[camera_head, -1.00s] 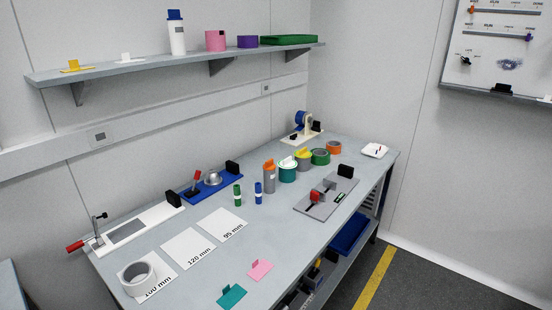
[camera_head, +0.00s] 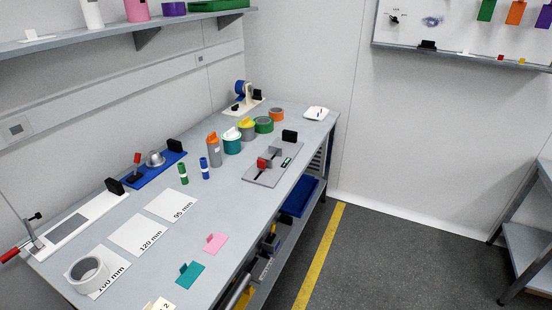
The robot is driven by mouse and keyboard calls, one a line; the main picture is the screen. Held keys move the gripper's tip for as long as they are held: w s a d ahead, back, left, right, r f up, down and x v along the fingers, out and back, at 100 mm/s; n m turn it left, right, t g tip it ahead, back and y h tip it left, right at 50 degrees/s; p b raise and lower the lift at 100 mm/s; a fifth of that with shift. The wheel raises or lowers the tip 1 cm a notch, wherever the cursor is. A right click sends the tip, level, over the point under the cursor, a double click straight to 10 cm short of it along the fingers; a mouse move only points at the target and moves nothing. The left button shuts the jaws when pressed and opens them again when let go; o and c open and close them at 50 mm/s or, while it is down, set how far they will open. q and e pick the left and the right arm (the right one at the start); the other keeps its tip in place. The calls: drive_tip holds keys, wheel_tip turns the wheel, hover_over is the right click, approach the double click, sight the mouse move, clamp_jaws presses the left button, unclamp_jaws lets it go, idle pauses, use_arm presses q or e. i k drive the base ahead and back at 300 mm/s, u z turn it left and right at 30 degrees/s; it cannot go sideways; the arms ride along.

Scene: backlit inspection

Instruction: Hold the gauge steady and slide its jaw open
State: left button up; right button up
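The gauge (camera_head: 268,178) is a grey plate lying flat on the workbench, right of its middle. It carries grey blocks, a red part (camera_head: 263,164) that seems to sit on its jaw, and a small green-and-white display (camera_head: 287,161). The gap between the jaws is too small to judge. Neither of my grippers is in view, and nothing touches the gauge.
Several coloured cylinders, including a teal one (camera_head: 231,144), stand behind the gauge. White sheets (camera_head: 138,235), a pink tag (camera_head: 215,244), a teal tag (camera_head: 191,275) and a white ring (camera_head: 88,275) lie nearer. Floor is open to the right.

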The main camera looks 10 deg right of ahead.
sight(262, 163)
drive_tip(key=z, duration=0.45)
drive_tip(key=k, duration=0.5)
drive_tip(key=z, duration=0.8)
drive_tip(key=k, duration=0.75)
drive_tip(key=z, duration=0.65)
drive_tip(key=i, duration=2.15)
drive_tip(key=u, duration=0.5)
drive_tip(key=i, duration=1.5)
drive_tip(key=u, duration=1)
drive_tip(key=i, duration=0.95)
drive_tip(key=u, duration=1.5)
drive_tip(key=i, duration=0.8)
drive_tip(key=u, duration=0.6)
